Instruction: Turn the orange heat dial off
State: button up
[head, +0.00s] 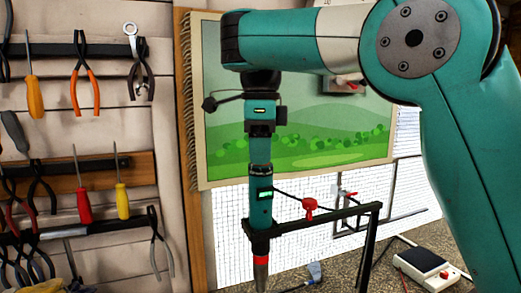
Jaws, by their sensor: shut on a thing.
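My gripper (259,240) points straight down at the end of the teal arm, near the lower middle of the head view. Its dark jaws are shut on a slim grey piece (261,276) with a red band at its top. The lower end of that piece is cut off by the picture edge. A white box (423,266) with a dark top lies on the bench at the lower right. A small red-orange knob (443,275) shows on its front; I cannot tell whether this is the heat dial or how it is set. My gripper is well left of the box.
A black frame (335,217) stands right beside my gripper. A red clamp-like part (309,207) is on a thin rod above it. Pliers and screwdrivers hang on the left wall (85,160). A green landscape picture (225,140) hangs behind the arm.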

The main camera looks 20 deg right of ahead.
jog(key=o, duration=0.9)
jog(key=shift+o, duration=0.2)
notch_tip(320, 180, up, 12)
jog(key=p, duration=1.1)
jog(key=shift+a, duration=0.1)
